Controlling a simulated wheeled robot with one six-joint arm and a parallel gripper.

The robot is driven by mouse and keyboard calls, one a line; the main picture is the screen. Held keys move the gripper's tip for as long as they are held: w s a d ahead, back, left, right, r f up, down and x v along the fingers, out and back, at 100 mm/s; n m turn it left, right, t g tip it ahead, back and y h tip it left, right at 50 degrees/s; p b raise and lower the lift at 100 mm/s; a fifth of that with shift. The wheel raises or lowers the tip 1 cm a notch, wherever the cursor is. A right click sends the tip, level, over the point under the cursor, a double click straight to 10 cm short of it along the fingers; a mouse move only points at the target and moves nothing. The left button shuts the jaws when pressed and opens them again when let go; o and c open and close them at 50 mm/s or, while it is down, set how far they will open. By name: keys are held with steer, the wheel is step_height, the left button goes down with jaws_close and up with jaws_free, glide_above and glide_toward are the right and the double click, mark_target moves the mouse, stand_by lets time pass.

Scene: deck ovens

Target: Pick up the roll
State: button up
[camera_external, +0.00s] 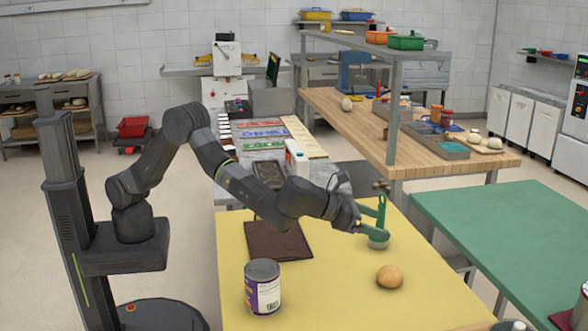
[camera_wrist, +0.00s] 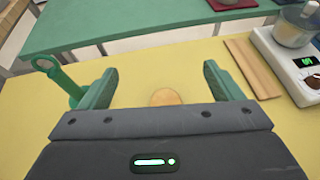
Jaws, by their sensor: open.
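The roll (camera_external: 389,277) is round and golden brown. It sits on the yellow table (camera_external: 330,300), on its right part. In the wrist view the roll (camera_wrist: 165,97) shows between and beyond my fingers, its near part hidden by my gripper's body. My gripper (camera_external: 374,222) is open and empty, above the table and behind the roll in the external view. In the wrist view its two green fingers (camera_wrist: 160,70) stand wide apart. I see no contact with the roll.
A green tool with a ring handle (camera_wrist: 48,68) stands close beside my left finger in the wrist view. A purple-labelled can (camera_external: 262,288) and a dark brown mat (camera_external: 277,241) are on the table. A wooden board (camera_wrist: 252,68) and a scale (camera_wrist: 292,50) lie right in the wrist view.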

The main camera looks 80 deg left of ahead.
mark_target(380, 273)
step_height(380, 273, down, 14)
steer(key=shift+r, duration=0.15)
steer(key=shift+f+p+x, duration=0.15)
steer(key=shift+p+x, duration=0.15)
steer(key=shift+x, duration=1.05)
steer(key=shift+f+p+x, duration=0.15)
steer(key=shift+p+x, duration=0.15)
steer(key=shift+x, duration=1)
steer(key=shift+s, duration=0.1)
steer(key=shift+c, duration=0.5)
steer(key=c, duration=0.9)
